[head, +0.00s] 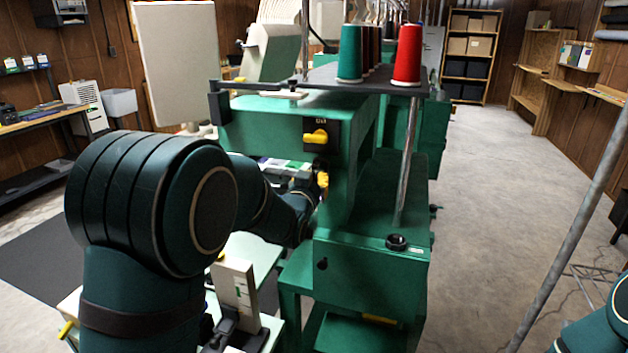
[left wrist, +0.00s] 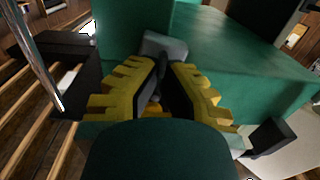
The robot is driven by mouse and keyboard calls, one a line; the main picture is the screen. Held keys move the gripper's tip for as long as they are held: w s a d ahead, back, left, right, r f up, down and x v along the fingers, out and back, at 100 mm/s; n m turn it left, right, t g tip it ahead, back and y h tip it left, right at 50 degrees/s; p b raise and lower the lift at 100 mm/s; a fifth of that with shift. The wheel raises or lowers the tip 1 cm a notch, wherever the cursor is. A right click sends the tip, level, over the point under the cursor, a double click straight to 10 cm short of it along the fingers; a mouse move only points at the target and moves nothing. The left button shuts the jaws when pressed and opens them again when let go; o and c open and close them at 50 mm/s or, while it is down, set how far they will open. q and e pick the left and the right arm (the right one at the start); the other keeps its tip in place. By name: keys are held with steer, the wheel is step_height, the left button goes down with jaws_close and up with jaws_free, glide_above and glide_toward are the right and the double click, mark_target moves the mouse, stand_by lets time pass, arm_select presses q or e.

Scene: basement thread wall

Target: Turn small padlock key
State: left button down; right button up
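In the left wrist view, a small grey block-like piece (left wrist: 165,45), which looks like the padlock, sits against the green machine. A thin dark piece (left wrist: 160,72), likely its key, runs from it down between my fingertips. My left gripper (left wrist: 164,70) has yellow fingers drawn close together on this dark piece; which way the key is turned cannot be made out. In the head view my left gripper (head: 322,180) is mostly hidden behind my arm and the machine, and the padlock does not show. My right gripper is out of view; only part of that arm shows.
A slanted metal pole (head: 570,250) is at right. The concrete aisle (head: 490,190) is clear.

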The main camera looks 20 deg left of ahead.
arm_select(q)
steer(key=shift+m, duration=0.3)
steer(key=c, duration=1.1)
jaws_free()
steer(key=shift+d, duration=0.1)
steer(key=s, duration=1.2)
steer(key=shift+s, duration=0.1)
